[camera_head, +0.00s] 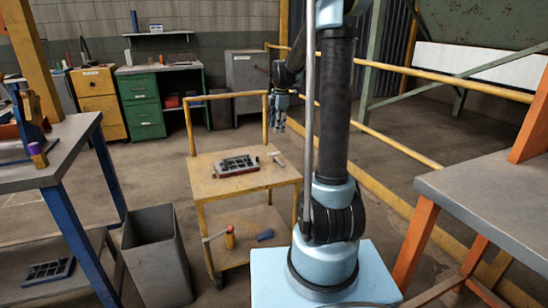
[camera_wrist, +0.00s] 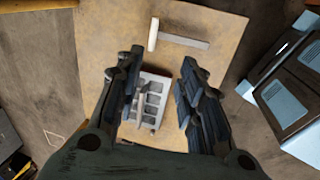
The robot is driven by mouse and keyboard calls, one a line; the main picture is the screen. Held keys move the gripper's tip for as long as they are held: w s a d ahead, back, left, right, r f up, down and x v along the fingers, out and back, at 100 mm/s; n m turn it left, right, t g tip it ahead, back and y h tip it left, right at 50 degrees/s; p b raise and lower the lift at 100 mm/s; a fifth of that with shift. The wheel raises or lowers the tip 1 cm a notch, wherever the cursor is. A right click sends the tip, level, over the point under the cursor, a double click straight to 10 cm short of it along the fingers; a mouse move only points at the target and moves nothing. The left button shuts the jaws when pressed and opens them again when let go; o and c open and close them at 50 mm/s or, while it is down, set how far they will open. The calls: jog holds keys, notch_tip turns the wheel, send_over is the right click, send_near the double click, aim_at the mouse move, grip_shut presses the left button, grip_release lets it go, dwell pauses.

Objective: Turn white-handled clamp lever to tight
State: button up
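A grey block with several square openings and a dark red side (camera_wrist: 153,98) lies on the wooden cart top, and it also shows in the head view (camera_head: 236,165). A thin, light lever-like piece (camera_wrist: 141,103) lies over its left part; I cannot tell whether it is the clamp lever or how it is set. A T-shaped tool with a cream bar and grey shaft (camera_wrist: 182,40) lies apart, beyond the block. My gripper (camera_wrist: 160,82) is open and empty above the block, its fingers hiding parts of both sides. In the head view my gripper (camera_head: 280,128) hangs above the cart's far edge.
The yellow cart (camera_head: 222,185) has a raised rail at its back and a lower shelf with loose tools. A grey bin (camera_head: 155,255) and a workbench (camera_head: 60,150) stand left. Another bench (camera_head: 490,195) stands right. The cart top around the block is mostly clear.

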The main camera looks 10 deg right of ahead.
aim_at(274, 154)
jog(key=shift+n, duration=0.3)
jog(key=w+f, duration=0.1)
jog(key=f, duration=0.5)
jog(key=w+a+f, duration=0.1)
jog(key=w+f, duration=0.1)
jog(key=f, duration=0.3)
jog(key=w+f, duration=0.1)
jog(key=f, duration=0.5)
jog(key=shift+w+a+f, duration=0.15)
jog(key=shift+w+f, duration=0.15)
grip_shut()
